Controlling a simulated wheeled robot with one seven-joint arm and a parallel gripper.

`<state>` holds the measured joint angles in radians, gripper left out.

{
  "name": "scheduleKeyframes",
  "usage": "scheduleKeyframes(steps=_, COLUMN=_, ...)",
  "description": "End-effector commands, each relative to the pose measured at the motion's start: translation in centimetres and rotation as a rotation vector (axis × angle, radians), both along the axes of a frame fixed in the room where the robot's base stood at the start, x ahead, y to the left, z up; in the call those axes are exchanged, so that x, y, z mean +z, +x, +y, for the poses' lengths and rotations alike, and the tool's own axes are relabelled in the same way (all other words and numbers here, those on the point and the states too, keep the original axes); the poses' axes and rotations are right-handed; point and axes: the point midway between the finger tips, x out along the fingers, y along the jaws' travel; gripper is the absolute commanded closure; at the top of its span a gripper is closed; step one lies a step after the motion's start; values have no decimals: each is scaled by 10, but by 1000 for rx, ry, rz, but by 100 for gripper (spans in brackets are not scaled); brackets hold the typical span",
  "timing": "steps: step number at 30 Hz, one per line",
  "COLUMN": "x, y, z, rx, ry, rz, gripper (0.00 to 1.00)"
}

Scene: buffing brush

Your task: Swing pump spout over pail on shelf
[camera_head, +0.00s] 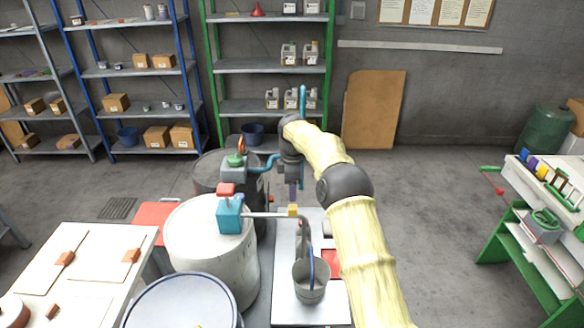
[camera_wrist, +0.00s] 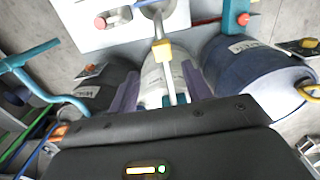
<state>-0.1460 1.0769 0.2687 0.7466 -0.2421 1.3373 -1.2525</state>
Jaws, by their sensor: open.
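The teal pump (camera_head: 230,214) with a red top stands on the white drum (camera_head: 205,250). Its grey spout (camera_head: 265,214) reaches right to a yellow block (camera_head: 292,211), then bends down. The spout's end appears at the mouth of the grey pail (camera_head: 311,283), which stands on the pale shelf (camera_head: 310,315); exact alignment is unclear. My gripper (camera_head: 293,193) is open just above the yellow block. In the wrist view, my purple fingers (camera_wrist: 160,92) are apart on either side of the pipe, with the yellow block (camera_wrist: 162,50) beyond them. I cannot tell if they touch.
A dark drum (camera_wrist: 105,88) with a teal curved spout (camera_wrist: 45,98) stands behind the white drum. A blue drum (camera_wrist: 245,72) stands nearer. A worktable (camera_head: 75,260) is at left, a green-framed bench (camera_head: 520,240) at right. Open floor lies right of my arm.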

Motion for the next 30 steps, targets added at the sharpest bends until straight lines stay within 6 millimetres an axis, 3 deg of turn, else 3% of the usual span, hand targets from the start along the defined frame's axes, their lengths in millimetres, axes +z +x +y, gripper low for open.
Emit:
scheduleKeyframes(steps=6, x=45, y=1, z=1, rx=2, ry=2, rz=-4, gripper=51)
scheduleKeyframes(steps=13, x=82, y=1, z=1, rx=2, ry=1, rz=-3, gripper=51)
scheduleKeyframes(steps=18, x=91, y=0, z=1, rx=2, ry=1, rz=-2, gripper=51)
scheduleKeyframes(steps=30, x=92, y=-1, z=1, rx=-8, ry=-1, rz=-4, gripper=51)
